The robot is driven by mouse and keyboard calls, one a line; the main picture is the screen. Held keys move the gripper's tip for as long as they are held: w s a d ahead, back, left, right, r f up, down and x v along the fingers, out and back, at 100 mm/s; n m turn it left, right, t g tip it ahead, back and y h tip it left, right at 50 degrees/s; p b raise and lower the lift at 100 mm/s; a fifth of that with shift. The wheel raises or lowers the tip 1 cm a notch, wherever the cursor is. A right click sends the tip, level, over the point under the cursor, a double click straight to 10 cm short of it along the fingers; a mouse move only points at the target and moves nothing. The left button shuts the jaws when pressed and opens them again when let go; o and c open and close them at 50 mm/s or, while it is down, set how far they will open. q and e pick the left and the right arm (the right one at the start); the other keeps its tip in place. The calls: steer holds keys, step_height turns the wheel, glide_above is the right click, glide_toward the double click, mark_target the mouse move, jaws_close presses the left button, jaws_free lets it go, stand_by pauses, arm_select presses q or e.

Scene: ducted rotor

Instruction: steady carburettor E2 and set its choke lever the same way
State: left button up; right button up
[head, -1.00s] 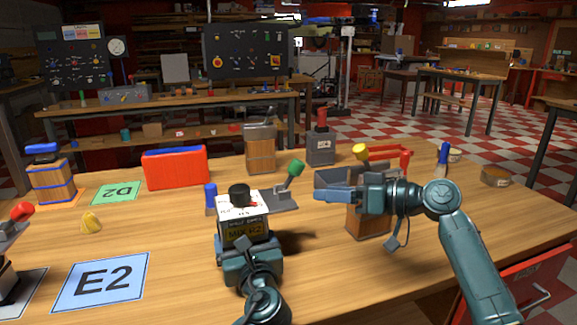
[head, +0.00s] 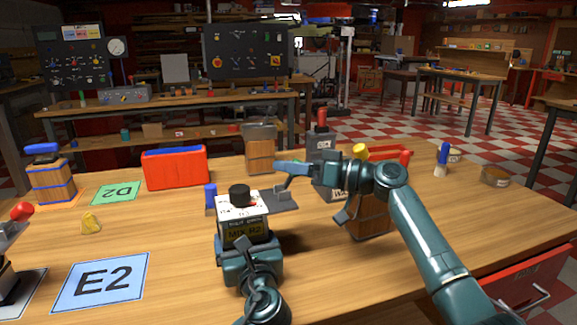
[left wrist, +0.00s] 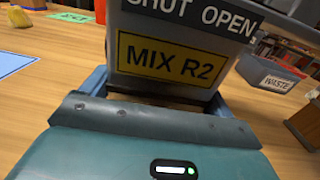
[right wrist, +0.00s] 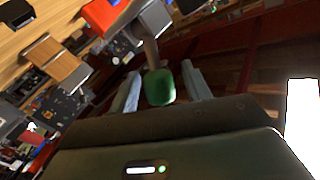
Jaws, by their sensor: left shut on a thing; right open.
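My left gripper (head: 247,240) is shut on a grey box (head: 243,227) with a yellow MIX R2 label, a white top and a black knob (head: 240,195). The left wrist view shows the box (left wrist: 170,85) between the fingers, marked SHUT and OPEN. My right gripper (head: 283,168) is open at a lever on a grey base (head: 282,200) behind the box. In the right wrist view the lever's green knob (right wrist: 160,87) sits between the spread fingers; the gripper hides it in the head view. A blue E2 card (head: 100,282) lies front left. No carburettor is marked E2.
A red-knobbed lever (head: 20,212) stands at the left edge, cut off. A yellow lump (head: 90,223), green D2 card (head: 115,193), red case (head: 175,167) and blue-topped block (head: 50,180) are nearby. A grey WASTE bin (head: 333,188) and wooden block (head: 370,218) stand right.

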steer(key=shift+w+a, duration=0.1)
steer(key=shift+a, duration=0.4)
jaws_close()
stand_by(0.3)
